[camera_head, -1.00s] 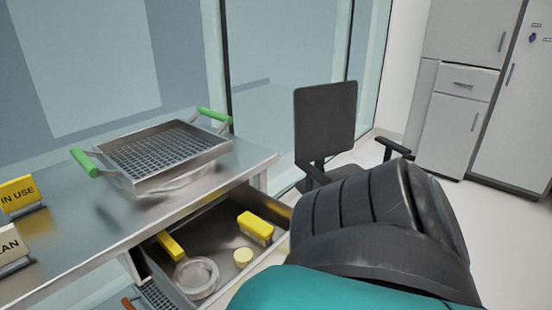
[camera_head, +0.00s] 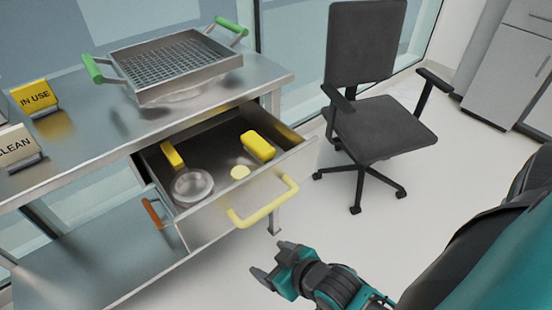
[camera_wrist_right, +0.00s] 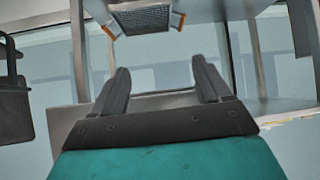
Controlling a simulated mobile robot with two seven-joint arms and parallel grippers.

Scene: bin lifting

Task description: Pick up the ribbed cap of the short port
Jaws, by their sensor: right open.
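No cap that I can clearly tell as ribbed, and no short port, shows. A small pale yellow round piece (camera_head: 240,172) lies in the open drawer (camera_head: 222,215), between a clear round dish (camera_head: 192,186) and a yellow block (camera_head: 258,146); its surface is too small to read for ribs. My right gripper (camera_head: 268,260) is open and empty, in front of the drawer and below its yellow handle (camera_head: 265,203), apart from both. Its two spread fingers also show in the right wrist view (camera_wrist_right: 160,68), with nothing between them. My left gripper is not in view.
A mesh basket with green handles (camera_head: 180,88) stands on the metal bench (camera_head: 98,112), beside "IN USE" (camera_head: 36,98) and "CLEAN" (camera_head: 20,146) signs. Another yellow block (camera_head: 172,155) lies in the drawer. An office chair (camera_head: 378,135) stands right of the bench. Floor between is clear.

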